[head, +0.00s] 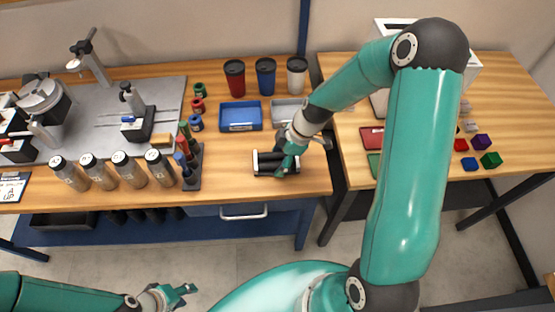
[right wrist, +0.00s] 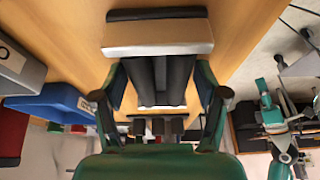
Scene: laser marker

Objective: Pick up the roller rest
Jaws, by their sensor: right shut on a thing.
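The roller rest (head: 264,163) is a small dark unit with black rollers and pale end plates. It is at the front right of the left table in the head view. My right gripper (head: 287,158) is over it from above, shut on it. In the right wrist view the roller rest (right wrist: 160,80) lies between the two fingers of the right gripper (right wrist: 160,100), close to the wooden surface. I cannot tell whether it is lifted clear of the table. My left gripper (head: 178,292) is low in front of the table, apart from everything, its fingers apart and empty.
A blue tray (head: 240,116) and a grey tray (head: 288,110) stand behind the roller rest. Red, blue and white tumblers (head: 265,76) stand at the back. A marker rack (head: 190,167) and several steel bottles (head: 128,168) are to the left. A second table (head: 490,75) holds coloured cubes.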

